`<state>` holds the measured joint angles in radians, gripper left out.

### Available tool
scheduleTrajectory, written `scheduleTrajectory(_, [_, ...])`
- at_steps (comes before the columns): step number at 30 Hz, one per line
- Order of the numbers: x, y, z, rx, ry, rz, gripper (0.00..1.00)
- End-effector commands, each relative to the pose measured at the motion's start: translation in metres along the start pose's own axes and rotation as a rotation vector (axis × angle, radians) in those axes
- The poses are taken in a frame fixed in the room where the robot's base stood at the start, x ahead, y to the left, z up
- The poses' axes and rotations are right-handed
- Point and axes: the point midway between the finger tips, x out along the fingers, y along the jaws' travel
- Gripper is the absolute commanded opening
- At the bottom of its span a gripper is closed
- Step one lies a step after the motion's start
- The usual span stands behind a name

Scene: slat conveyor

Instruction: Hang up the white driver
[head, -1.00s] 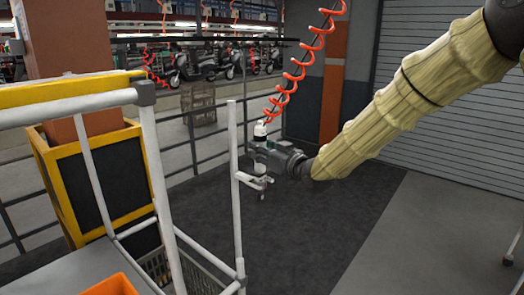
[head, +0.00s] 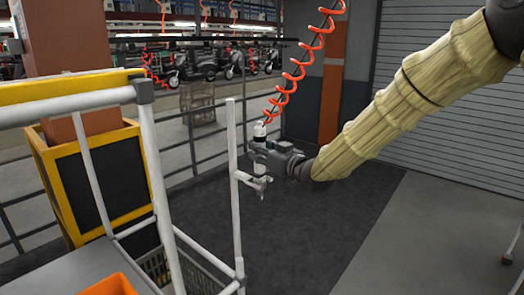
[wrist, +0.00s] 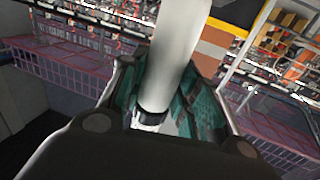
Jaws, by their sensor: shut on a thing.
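The white driver (head: 260,131) hangs upright at the lower end of the orange coiled cord in the head view. My gripper (head: 261,154) is shut around its body from the right. The driver's lower part shows below the fingers, close to a small bracket (head: 246,178) on the white upright post (head: 236,200). I cannot tell whether the driver sits in the bracket or just beside it. In the wrist view the driver's white body (wrist: 178,55) runs between the teal finger pads of my gripper (wrist: 165,100).
The orange coiled cord (head: 297,75) rises from the driver to above the picture. A white-railed cart (head: 152,170) with an orange bin (head: 110,286) stands front left, by a yellow-framed black box (head: 105,180). Dark railings (head: 205,145) run behind.

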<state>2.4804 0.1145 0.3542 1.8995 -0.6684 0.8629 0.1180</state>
Motion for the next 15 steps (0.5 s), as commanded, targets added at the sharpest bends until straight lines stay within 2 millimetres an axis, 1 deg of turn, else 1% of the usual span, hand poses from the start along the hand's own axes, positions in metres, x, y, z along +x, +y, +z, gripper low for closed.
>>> scheduleTrajectory(15, [0.0003,0.0000,0.0072,0.000,0.001,0.000,0.00])
